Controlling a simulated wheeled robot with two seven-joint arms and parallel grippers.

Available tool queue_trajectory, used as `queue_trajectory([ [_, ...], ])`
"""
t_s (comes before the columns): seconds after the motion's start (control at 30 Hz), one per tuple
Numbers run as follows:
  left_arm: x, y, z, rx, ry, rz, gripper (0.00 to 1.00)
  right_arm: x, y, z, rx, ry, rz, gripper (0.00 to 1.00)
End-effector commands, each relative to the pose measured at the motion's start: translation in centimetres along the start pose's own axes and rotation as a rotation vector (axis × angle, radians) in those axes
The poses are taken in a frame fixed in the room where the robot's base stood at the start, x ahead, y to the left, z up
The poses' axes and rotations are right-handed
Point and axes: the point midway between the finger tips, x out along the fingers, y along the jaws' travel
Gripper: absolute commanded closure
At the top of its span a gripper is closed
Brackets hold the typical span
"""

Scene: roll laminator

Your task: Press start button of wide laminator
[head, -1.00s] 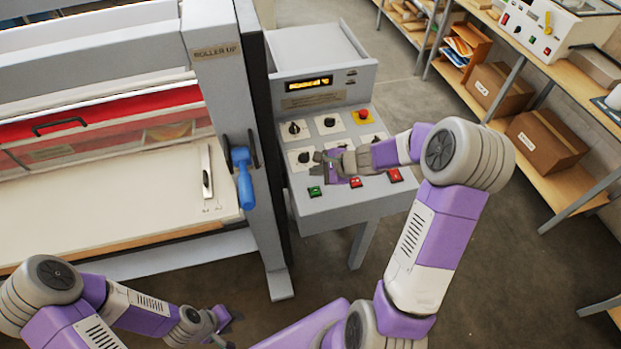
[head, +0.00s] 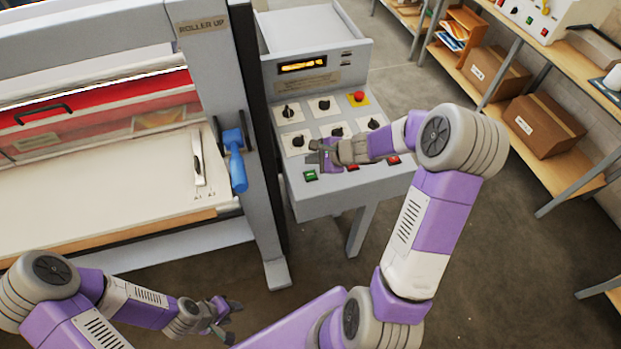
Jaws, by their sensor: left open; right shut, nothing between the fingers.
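The wide laminator (head: 190,85) fills the left of the head view, with its control panel (head: 297,105) at its right side. The green button (head: 310,176) is at the panel's front left corner. My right gripper (head: 314,157) is shut and empty over the panel, just behind and above the green button in the picture. I cannot tell whether it touches the panel. A red button (head: 393,160) shows at the front right, and another is mostly hidden by my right gripper and wrist. My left gripper (head: 230,322) is open and empty, low in front of the laminator.
Several black knobs (head: 288,112) and a red emergency stop (head: 359,96) sit on the panel. A blue lever (head: 236,165) is on the laminator's post. Shelves with cardboard boxes (head: 545,124) stand at the right. Open floor lies between.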

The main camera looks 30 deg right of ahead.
Motion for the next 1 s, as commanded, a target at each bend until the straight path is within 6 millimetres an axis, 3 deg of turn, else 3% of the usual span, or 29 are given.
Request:
queue_trajectory([
  [0.1, 2.0, -0.8, -0.1, 0.000, 0.000, 0.000, 0.57, 1.7, 1.2, -1.3, 0.003, 0.001, 0.000, 1.00],
  [0.3, 3.8, -1.4, -0.2, 0.000, 0.000, 0.000, 0.57, 2.8, 2.1, -2.1, 0.000, 0.000, 0.000, 1.00],
  [1.0, 4.0, -1.5, -0.2, 0.000, 0.000, 0.000, 0.57, 2.9, 2.1, -2.2, 0.001, 0.000, 0.000, 1.00],
])
